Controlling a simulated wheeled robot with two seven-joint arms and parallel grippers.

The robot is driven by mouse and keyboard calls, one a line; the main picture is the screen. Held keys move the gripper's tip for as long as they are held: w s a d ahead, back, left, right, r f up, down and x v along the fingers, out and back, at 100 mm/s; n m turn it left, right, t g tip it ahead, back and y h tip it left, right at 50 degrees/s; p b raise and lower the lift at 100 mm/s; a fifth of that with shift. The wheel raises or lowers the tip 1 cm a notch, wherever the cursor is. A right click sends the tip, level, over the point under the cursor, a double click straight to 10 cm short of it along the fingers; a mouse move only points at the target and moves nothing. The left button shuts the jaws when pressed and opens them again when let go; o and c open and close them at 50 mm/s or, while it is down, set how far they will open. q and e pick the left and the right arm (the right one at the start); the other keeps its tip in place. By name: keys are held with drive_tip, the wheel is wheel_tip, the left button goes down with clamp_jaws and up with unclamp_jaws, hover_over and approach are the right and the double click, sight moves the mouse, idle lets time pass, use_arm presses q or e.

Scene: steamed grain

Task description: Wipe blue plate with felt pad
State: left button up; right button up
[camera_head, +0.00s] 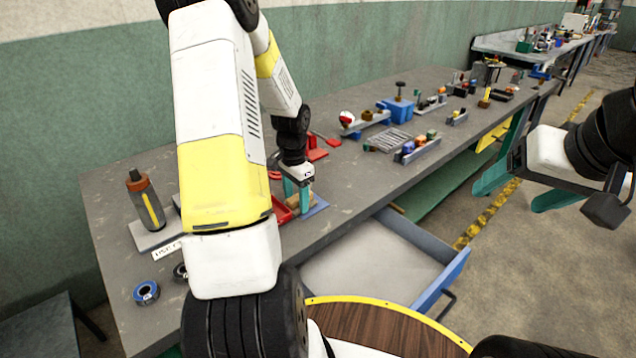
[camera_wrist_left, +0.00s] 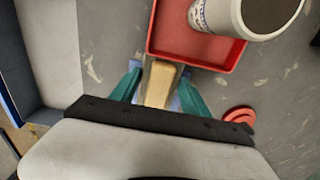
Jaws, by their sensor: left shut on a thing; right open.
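My left gripper (camera_head: 298,188) is shut on the tan felt pad (camera_head: 300,200), low over the bench near its front edge. The blue plate (camera_head: 318,208) lies flat there, mostly hidden by the gripper and pad. In the left wrist view the pad (camera_wrist_left: 160,84) sits between the teal fingers of my left gripper (camera_wrist_left: 160,78), with a bit of blue plate (camera_wrist_left: 174,103) showing beside it. Whether the pad touches the plate I cannot tell. My right gripper (camera_head: 522,188) is open and empty, off the bench at the right, over the floor.
A red tray (camera_wrist_left: 205,55) holding a white patterned cup (camera_wrist_left: 205,15) is right beside the pad. A round red object (camera_wrist_left: 240,115) lies nearby. An open drawer (camera_head: 450,275) juts out below the bench. A grey-orange bottle (camera_head: 145,200) stands left; parts stand farther back.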

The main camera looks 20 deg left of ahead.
use_arm(q)
drive_tip(key=shift+s+a, duration=0.45)
drive_tip(key=shift+s, duration=0.25)
clamp_jaws()
drive_tip(key=shift+w+d+r, duration=0.1)
drive_tip(key=shift+w+d, duration=0.25)
drive_tip(key=shift+w, duration=0.25)
drive_tip(key=shift+w+d, duration=0.3)
drive_tip(key=shift+w, duration=0.3)
drive_tip(key=shift+w+d, duration=0.4)
drive_tip(key=shift+w, duration=0.1)
drive_tip(key=shift+s, duration=0.1)
drive_tip(key=shift+s+a+f, duration=0.1)
drive_tip(key=shift+s+a, duration=0.35)
drive_tip(key=shift+s, duration=0.3)
drive_tip(key=shift+s+a+f, duration=0.1)
drive_tip(key=shift+s+a, duration=0.3)
drive_tip(key=shift+s, duration=0.3)
drive_tip(key=shift+s+f, duration=0.25)
drive_tip(key=shift+w+d+r, duration=0.1)
drive_tip(key=shift+w+d, duration=0.4)
drive_tip(key=shift+w, duration=0.4)
drive_tip(key=shift+w+d, duration=0.5)
drive_tip(key=shift+w, duration=0.4)
